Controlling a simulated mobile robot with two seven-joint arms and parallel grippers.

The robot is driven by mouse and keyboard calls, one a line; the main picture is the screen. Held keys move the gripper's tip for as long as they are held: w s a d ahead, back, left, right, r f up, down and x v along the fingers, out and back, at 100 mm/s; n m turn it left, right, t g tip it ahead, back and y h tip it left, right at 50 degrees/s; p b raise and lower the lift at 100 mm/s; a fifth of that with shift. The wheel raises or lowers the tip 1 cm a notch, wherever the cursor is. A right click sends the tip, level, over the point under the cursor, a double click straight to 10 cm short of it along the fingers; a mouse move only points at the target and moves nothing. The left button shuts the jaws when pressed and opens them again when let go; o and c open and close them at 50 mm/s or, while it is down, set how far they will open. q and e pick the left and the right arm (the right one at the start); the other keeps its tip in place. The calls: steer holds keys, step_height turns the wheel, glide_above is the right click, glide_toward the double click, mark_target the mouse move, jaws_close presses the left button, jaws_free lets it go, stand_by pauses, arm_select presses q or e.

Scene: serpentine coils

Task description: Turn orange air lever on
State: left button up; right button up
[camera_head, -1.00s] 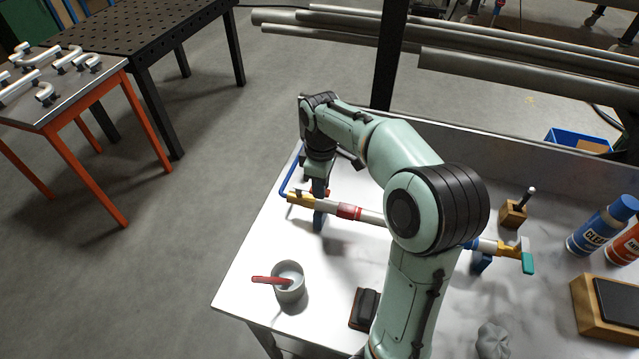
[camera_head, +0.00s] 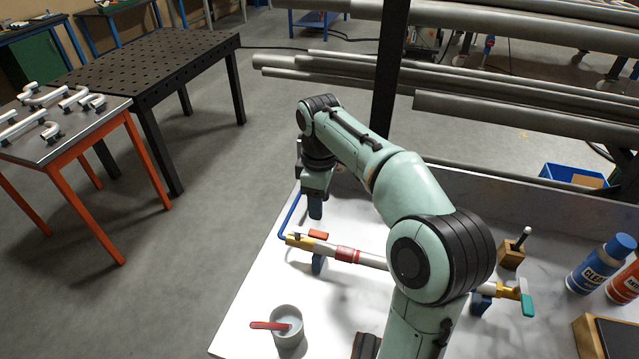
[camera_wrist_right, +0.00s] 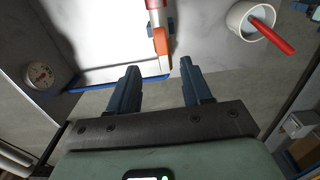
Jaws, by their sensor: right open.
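The orange lever (camera_head: 318,234) sits on the brass valve (camera_head: 298,241) at the left end of the pipe assembly in the head view. It looks roughly in line with the pipe, though its exact angle is hard to tell. In the right wrist view the orange lever (camera_wrist_right: 162,41) lies just beyond my fingertips. My right gripper (camera_head: 315,208) hangs above the valve's left end, apart from the lever. In the wrist view my right gripper (camera_wrist_right: 159,68) is open with nothing between its fingers. My left gripper is out of view.
A white cup (camera_head: 287,326) with a red-handled tool stands in front of the valve. A teal lever (camera_head: 527,305) is at the pipe's right end. A gauge (camera_wrist_right: 39,76) shows in the wrist view. Bottles (camera_head: 602,262) stand at the right. A blue tube runs beside the valve.

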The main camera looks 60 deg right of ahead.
step_height(320, 180, up, 4)
steer(key=shift+p, duration=0.3)
steer(key=shift+f, duration=0.1)
stand_by(0.5)
